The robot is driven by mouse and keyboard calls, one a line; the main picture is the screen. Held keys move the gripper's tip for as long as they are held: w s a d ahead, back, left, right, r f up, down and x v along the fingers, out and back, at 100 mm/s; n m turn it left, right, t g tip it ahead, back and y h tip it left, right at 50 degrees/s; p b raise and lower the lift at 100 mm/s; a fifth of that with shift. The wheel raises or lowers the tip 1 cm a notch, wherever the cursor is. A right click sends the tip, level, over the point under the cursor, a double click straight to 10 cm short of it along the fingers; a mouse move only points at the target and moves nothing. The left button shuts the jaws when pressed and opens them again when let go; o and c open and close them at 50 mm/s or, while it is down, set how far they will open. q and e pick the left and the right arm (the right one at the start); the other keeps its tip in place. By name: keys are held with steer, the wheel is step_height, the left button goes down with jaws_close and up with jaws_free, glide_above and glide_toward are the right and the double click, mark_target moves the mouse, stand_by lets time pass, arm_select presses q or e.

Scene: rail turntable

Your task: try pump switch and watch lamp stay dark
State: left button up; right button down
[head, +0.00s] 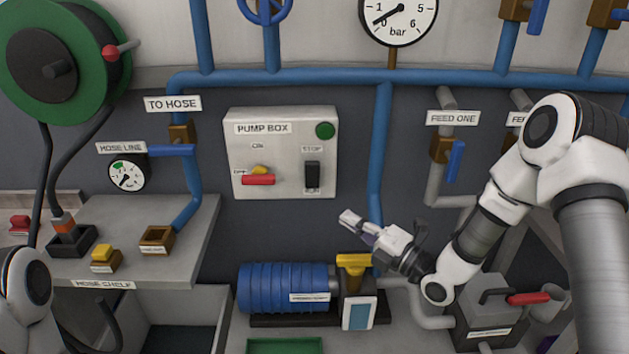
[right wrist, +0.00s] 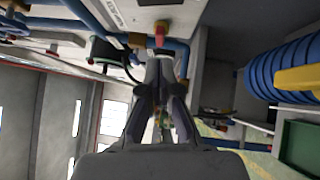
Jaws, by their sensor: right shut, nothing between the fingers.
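The grey pump box (head: 290,190) hangs on the wall in the middle of the head view. Its red switch handle (head: 258,180) lies level, pointing left beside the OFF label, with a yellow part (head: 259,169) behind it. A round green lamp (head: 325,130) at its top right looks dull and unlit. A black STOP switch (head: 312,176) sits at its lower right. My right gripper (head: 348,218) is shut and empty, below and right of the box, apart from it. In the right wrist view a red handle (right wrist: 160,32) shows beyond my fingertips (right wrist: 163,62). My left gripper is out of view.
A blue pump motor (head: 285,286) with a yellow-handled part (head: 353,262) stands below the box. Blue pipes (head: 383,150) run along the wall. The hose shelf (head: 190,235) juts out at left. A grey box with a red handle (head: 528,298) is at lower right.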

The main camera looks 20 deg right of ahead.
steer(key=shift+r, duration=0.8)
steer(key=shift+w+f, duration=0.1)
steer(key=shift+w, duration=0.05)
steer(key=p, duration=0.4)
glide_toward(312, 175)
steer(key=w+a+r, duration=0.2)
steer(key=w+a, duration=0.3)
steer(key=shift+w+d, duration=0.15)
steer(key=shift+w, duration=0.15)
